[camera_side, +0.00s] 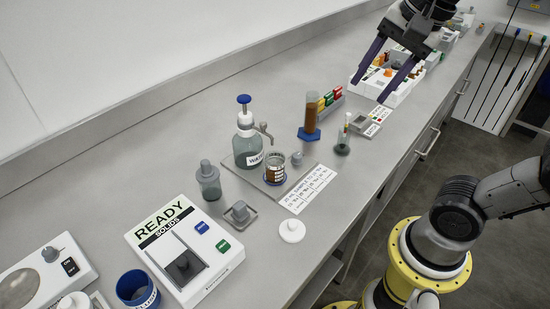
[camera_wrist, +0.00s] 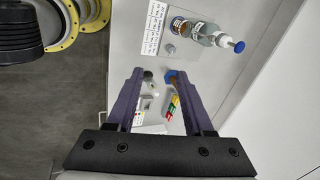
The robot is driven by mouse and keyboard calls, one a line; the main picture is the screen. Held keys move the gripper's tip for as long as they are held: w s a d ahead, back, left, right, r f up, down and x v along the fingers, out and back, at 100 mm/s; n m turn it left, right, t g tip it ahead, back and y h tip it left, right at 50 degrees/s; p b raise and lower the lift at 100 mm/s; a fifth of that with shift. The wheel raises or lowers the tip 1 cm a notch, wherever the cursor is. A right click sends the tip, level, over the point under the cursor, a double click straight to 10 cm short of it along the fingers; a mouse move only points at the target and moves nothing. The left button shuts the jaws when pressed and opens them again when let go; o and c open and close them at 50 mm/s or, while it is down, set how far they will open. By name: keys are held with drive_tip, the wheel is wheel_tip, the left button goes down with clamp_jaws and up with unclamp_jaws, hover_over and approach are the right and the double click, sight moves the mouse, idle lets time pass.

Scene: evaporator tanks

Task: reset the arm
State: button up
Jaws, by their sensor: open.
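My gripper (camera_side: 383,74) is at the upper right of the side view, above the bench and over a white tray of small parts. Its two dark purple fingers are spread wide and nothing is between them. In the wrist view the open fingers (camera_wrist: 155,78) point along the bench, with a blue-based cylinder and a small flask beyond and below the tips. I cannot tell the exact height of the fingertips above the tray.
A brown-filled cylinder (camera_side: 311,117), a flask (camera_side: 343,145), a pump bottle (camera_side: 247,146) and a beaker (camera_side: 275,172) stand mid-bench. A "READY SOLIDS" unit (camera_side: 140,240) is nearer. The white tray (camera_side: 396,98) lies below my gripper. Bare bench (camera_side: 345,195) runs along the front.

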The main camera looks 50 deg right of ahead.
drive_tip(key=s+f+n+t, duration=0.1)
drive_tip(key=s+f+n, duration=0.3)
drive_tip(key=f+n, duration=0.5)
drive_tip(key=n, duration=0.7)
drive_tip(key=shift+s+d+f, duration=0.2)
drive_tip(key=shift+s+f, duration=0.1)
drive_tip(key=shift+f, duration=0.1)
